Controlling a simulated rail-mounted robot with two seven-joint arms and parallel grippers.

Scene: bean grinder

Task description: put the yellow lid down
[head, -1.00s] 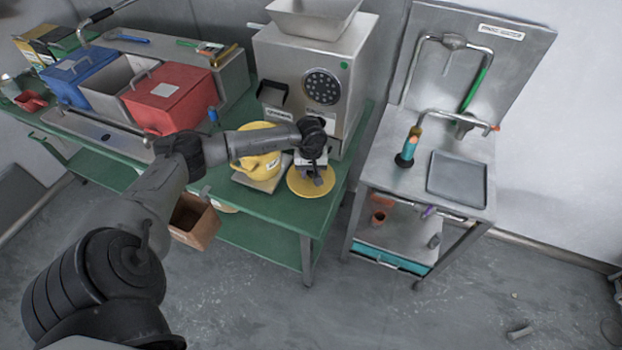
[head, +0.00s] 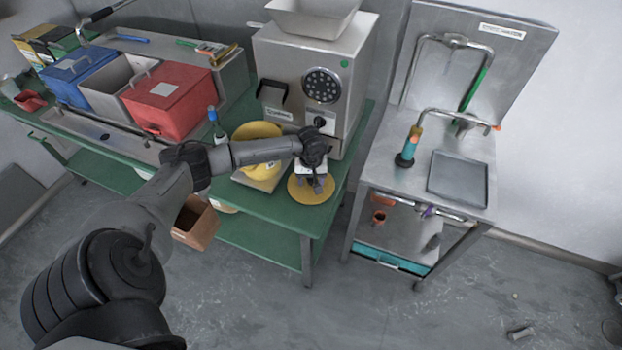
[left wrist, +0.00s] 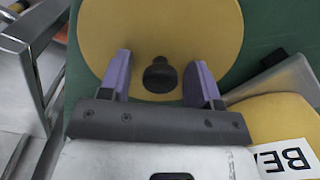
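The yellow lid (head: 312,190) is a round flat disc on the green table near its front right corner, in front of the grinder. In the left wrist view the yellow lid (left wrist: 200,30) shows a black knob (left wrist: 160,75) at its middle. My left gripper (head: 318,186) is above the lid. In the left wrist view its two purple fingers (left wrist: 160,78) stand apart on either side of the knob, with gaps, so it is open and empty. My right gripper is not in view.
A yellow container (head: 262,165) with a label stands on a scale-like plate (head: 262,182) left of the lid. The grinder (head: 340,75) stands behind. A metal side table (head: 410,190) is at the right. Red (head: 170,100) and blue (head: 83,75) bins stand at the left.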

